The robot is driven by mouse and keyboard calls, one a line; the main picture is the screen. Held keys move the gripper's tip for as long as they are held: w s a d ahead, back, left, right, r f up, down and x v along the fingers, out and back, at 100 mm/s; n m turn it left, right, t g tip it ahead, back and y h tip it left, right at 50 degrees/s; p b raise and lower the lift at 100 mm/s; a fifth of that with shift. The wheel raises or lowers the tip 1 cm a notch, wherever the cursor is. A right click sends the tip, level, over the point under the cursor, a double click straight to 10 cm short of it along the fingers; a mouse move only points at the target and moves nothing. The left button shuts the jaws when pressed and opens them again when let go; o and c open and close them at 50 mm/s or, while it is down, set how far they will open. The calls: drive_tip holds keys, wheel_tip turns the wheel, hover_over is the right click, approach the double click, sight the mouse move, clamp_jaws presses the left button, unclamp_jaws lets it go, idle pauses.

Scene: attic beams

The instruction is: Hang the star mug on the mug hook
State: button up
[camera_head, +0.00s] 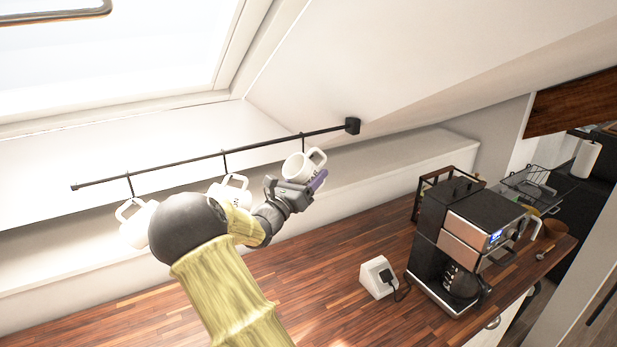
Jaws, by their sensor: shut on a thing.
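A white mug (298,168) is at the rightmost hook (303,142) of the black rail. Its handle points up and right, close to the hook. I cannot tell whether the handle is over the hook. My gripper (308,187) is shut on this mug from below and right, and covers its lower part. A small dark mark shows on the mug near the gripper, but a star cannot be made out. A purple part shows at the gripper's tip.
The black rail (190,160) runs along the slanted wall. A middle mug (232,192) and a left mug (136,224) are at its other hooks, partly behind my arm. A coffee machine (470,235) and white socket block (374,277) stand on the wooden counter (325,300).

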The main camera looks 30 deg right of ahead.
drive_tip(key=shift+w, duration=0.9)
idle(1.0)
drive_tip(key=shift+w+d+f+b, duration=0.1)
drive_tip(key=shift+w+f+b, duration=0.3)
drive_tip(key=shift+f, duration=0.4)
drive_tip(key=shift+w+d+f+b, duration=0.1)
drive_tip(key=shift+w+f+b, duration=0.1)
drive_tip(key=shift+w+f, duration=0.4)
idle(1.1)
drive_tip(key=shift+s+f, duration=0.15)
drive_tip(key=o, duration=1.3)
drive_tip(key=shift+c, duration=0.2)
drive_tip(key=shift+a+f, duration=0.1)
